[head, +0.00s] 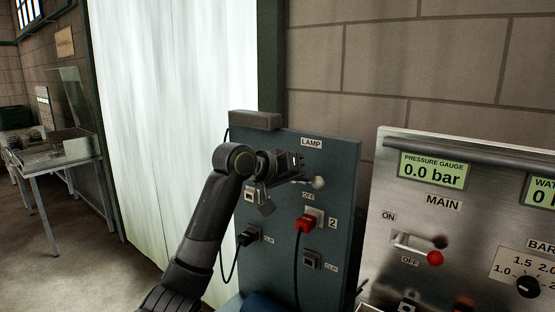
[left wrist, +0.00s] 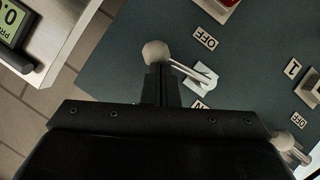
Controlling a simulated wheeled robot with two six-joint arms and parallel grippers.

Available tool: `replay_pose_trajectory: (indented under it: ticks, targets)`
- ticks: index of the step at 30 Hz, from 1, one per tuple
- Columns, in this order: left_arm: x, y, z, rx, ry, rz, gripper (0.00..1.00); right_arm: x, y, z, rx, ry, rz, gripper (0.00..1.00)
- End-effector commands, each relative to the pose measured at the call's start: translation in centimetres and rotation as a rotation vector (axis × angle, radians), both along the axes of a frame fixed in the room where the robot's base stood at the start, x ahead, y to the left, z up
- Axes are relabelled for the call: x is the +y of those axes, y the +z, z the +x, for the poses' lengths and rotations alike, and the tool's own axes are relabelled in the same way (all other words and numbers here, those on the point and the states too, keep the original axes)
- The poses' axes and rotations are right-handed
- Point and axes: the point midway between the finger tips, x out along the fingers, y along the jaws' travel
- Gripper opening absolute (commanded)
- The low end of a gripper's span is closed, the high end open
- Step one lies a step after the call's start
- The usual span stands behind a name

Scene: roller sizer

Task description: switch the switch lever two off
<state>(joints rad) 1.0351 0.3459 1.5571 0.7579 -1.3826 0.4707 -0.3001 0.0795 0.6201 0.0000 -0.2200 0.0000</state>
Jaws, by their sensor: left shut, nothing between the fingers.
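Switch lever two has a pale round knob (head: 319,182) on the blue-grey panel, just above an OFF label (head: 308,195) and the red plug marked 2. In the left wrist view its knob (left wrist: 155,53) sits at the end of a thin metal stem rising from a white base plate. My left gripper (head: 304,179) is shut and empty, close beside the knob. In the left wrist view the fingertips (left wrist: 161,72) overlap the knob's lower edge; whether they touch it I cannot tell. In the head view the gripper hides most of the stem. My right gripper is not in view.
Another lever (left wrist: 285,142) with an OFF label shows at the lower right of the left wrist view. A red plug (head: 306,223) and a black plug (head: 248,236) with cables sit below. A metal gauge panel (head: 400,240) with a red-knobbed main lever stands at right.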

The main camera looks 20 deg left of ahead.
Motion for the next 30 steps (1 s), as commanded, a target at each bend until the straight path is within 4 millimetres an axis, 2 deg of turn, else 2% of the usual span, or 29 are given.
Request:
replay_pose_trajectory:
  ticks: [9,23,30]
  targets:
    - [-0.3,-0.5,-0.1,-0.025,-0.001,0.07,0.0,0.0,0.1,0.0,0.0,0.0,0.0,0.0]
    - [-0.3,-0.5,-0.1,-0.028,0.0,0.077,0.0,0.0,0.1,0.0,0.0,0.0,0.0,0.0]
    - [-0.2,0.6,0.2,-0.029,0.0,0.076,0.0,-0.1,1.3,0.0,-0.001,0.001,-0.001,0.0]
